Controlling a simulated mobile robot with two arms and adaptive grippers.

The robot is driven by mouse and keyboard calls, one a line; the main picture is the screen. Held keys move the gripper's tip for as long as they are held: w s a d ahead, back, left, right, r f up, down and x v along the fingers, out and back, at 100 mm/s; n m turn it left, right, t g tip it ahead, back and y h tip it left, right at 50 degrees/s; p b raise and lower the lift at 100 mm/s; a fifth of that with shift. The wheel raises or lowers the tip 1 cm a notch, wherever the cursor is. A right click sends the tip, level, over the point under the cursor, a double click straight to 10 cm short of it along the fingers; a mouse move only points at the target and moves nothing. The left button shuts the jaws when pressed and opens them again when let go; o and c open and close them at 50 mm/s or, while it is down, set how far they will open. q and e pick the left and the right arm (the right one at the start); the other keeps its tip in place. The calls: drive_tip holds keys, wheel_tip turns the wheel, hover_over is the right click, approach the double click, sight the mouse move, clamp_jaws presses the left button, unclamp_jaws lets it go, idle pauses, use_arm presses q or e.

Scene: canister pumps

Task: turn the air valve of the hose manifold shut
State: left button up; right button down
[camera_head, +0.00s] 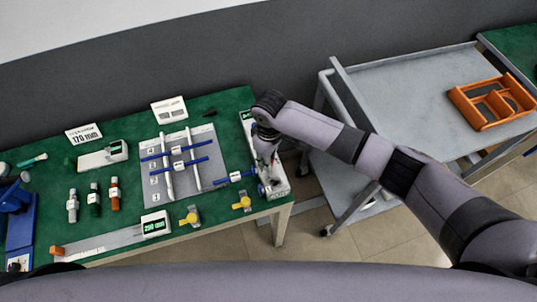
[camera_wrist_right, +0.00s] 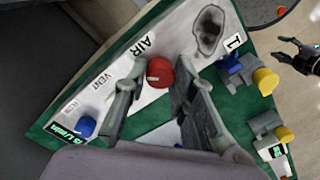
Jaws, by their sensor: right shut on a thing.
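The hose manifold (camera_head: 279,187) is a pale panel along the right end of the green table, partly covered by my right arm in the head view. In the right wrist view the panel (camera_wrist_right: 127,72) carries the printed words AIR and VENT. A round red valve knob (camera_wrist_right: 160,72) sits beside the word AIR. My right gripper (camera_wrist_right: 158,82) has one finger on each side of this knob and is shut on it; the head view shows the gripper (camera_head: 266,155) over the panel. My left gripper (camera_wrist_right: 292,52) shows small at the right edge of the wrist view, its fingers apart.
A grey board (camera_head: 155,192) with blue bars is farther left. A grey cart (camera_head: 410,90) with an orange tray (camera_head: 489,125) stands right.

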drive_tip(key=n, duration=0.4)
drive_tip(key=shift+a+n+p, duration=0.1)
drive_tip(key=shift+n+p, duration=0.2)
drive_tip(key=shift+p, duration=0.1)
drive_tip(key=shift+n, duration=1.9)
drive_tip(key=c, duration=1.6)
unclamp_jaws()
wheel_tip(320, 180, up, 12)
drive_tip(key=shift+w, duration=0.15)
